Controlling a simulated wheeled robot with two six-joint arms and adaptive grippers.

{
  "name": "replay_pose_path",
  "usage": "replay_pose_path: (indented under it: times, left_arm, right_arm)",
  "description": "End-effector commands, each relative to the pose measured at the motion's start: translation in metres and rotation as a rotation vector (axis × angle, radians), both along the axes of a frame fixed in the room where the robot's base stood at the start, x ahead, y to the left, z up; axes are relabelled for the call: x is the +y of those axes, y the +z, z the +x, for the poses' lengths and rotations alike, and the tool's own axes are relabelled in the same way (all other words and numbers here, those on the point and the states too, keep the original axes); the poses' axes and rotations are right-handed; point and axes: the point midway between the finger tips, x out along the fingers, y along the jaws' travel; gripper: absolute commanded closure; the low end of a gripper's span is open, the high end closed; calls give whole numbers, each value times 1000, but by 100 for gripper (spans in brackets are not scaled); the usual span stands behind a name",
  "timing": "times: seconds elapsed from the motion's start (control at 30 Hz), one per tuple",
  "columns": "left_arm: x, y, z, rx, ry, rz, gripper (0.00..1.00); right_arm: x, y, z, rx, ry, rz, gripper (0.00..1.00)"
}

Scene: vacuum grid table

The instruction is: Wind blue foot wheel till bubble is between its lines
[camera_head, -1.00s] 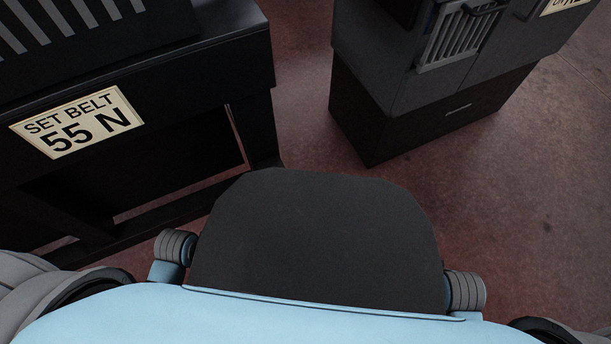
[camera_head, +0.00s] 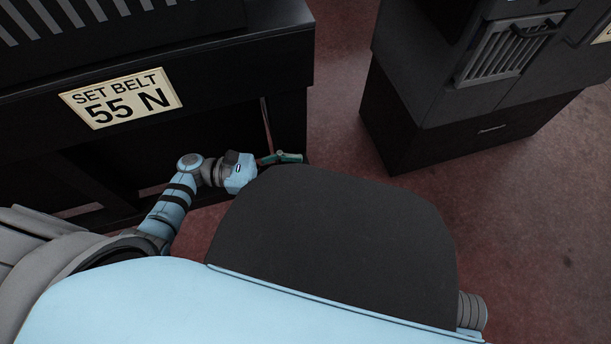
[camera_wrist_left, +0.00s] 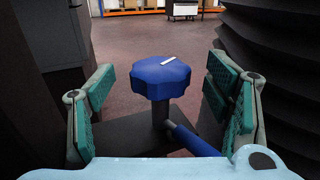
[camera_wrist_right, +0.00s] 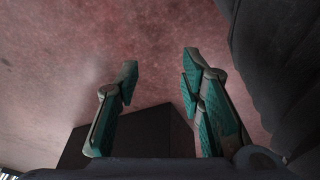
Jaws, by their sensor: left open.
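The blue foot wheel (camera_wrist_left: 160,78) is a lobed knob with a white mark on top, on a dark post, in the left wrist view. My left gripper (camera_wrist_left: 165,100) is open, with one green-padded finger on each side of the wheel and a visible gap on both sides. In the head view my left gripper (camera_head: 280,158) is low beside the black table's right end; the wheel cannot be made out there. My right gripper (camera_wrist_right: 158,75) is open and empty over reddish floor. No bubble or its lines can be seen in any view.
The black table (camera_head: 260,60) carries a sign (camera_head: 122,97) reading "SET BELT 55 N". A dark grey cabinet (camera_head: 440,120) stands to the right across open floor (camera_head: 540,200). A black ribbed column (camera_wrist_left: 275,50) is close on the right in the left wrist view.

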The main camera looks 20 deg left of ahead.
Motion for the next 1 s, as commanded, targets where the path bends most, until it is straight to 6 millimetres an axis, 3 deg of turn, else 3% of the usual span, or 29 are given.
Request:
replay_pose_path:
  times: [0.1,0.2,0.47,0.8,1.0]
  left_arm:
    - [-21,-1,4,-2,-1,-1,28]
    - [-30,-1,5,-1,-1,1,28]
    - [-33,0,6,-1,0,2,28]
    - [-33,-1,6,-1,0,2,77]
    - [-33,0,6,0,12,3,77]
  right_arm:
    - [1,7,-1,2,6,-2,64]
    - [1,11,-3,5,8,-4,64]
    - [1,13,-3,7,9,-4,64]
    - [1,13,-3,7,9,-4,64]
    - [1,10,-1,1,6,-3,64]
